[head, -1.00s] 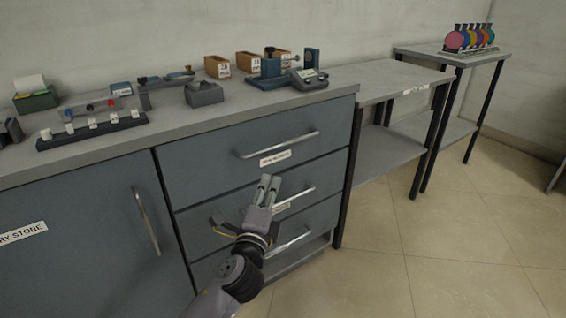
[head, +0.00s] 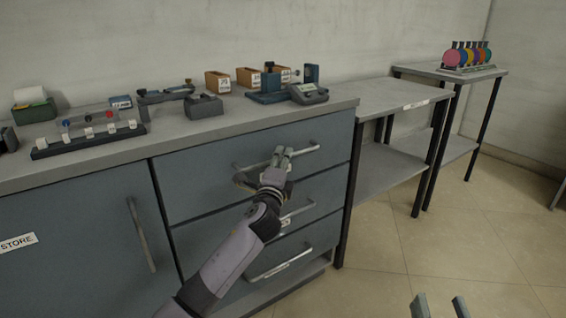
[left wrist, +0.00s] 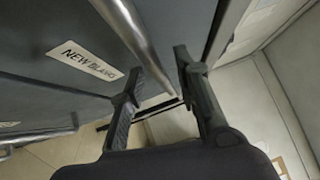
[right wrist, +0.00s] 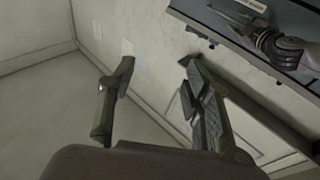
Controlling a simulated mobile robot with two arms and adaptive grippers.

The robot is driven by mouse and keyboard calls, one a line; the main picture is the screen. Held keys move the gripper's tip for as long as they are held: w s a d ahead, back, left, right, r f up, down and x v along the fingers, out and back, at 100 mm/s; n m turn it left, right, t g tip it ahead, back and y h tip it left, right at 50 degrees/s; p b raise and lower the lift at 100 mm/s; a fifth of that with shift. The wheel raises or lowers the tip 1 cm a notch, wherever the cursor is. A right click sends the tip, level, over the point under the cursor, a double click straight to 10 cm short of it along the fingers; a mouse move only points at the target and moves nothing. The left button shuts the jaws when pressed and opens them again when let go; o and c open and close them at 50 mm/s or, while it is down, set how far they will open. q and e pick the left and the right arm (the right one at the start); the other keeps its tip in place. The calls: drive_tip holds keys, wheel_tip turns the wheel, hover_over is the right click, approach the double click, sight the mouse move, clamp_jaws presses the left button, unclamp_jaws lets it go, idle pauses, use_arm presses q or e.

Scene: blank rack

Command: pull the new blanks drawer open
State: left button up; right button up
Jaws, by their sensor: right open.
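The new blanks drawer (head: 200,180) is the top blue-grey drawer under the worktop, and its front is flush with the cabinet. Its bar handle (head: 305,150) also shows in the left wrist view (left wrist: 140,32). Its label, reading NEW BLANKS (left wrist: 85,60), shows in the left wrist view; my arm hides it in the head view. My left gripper (head: 281,153) is at the handle. In the left wrist view its fingers (left wrist: 158,62) are apart, with the bar running between them. My right gripper (head: 440,303) is open and empty, low at the front right.
Two more handled drawers lie below, with handles (head: 297,213) and (head: 280,264). A cupboard door (head: 80,240) is at left. The worktop (head: 215,125) carries wooden boxes, a rack and small devices. A shelved side table (head: 375,95) stands right. The floor (head: 400,255) is clear.

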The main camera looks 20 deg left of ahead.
use_arm(q)
drive_tip(key=shift+w+r, duration=0.15)
drive_tip(key=shift+w, duration=0.55)
use_arm(e)
drive_tip(key=shift+s+a+r+t, duration=0.1)
drive_tip(key=shift+s+r+t, duration=0.1)
drive_tip(key=shift+r+t, duration=0.55)
drive_tip(key=shift+r, duration=0.1)
use_arm(q)
clamp_jaws()
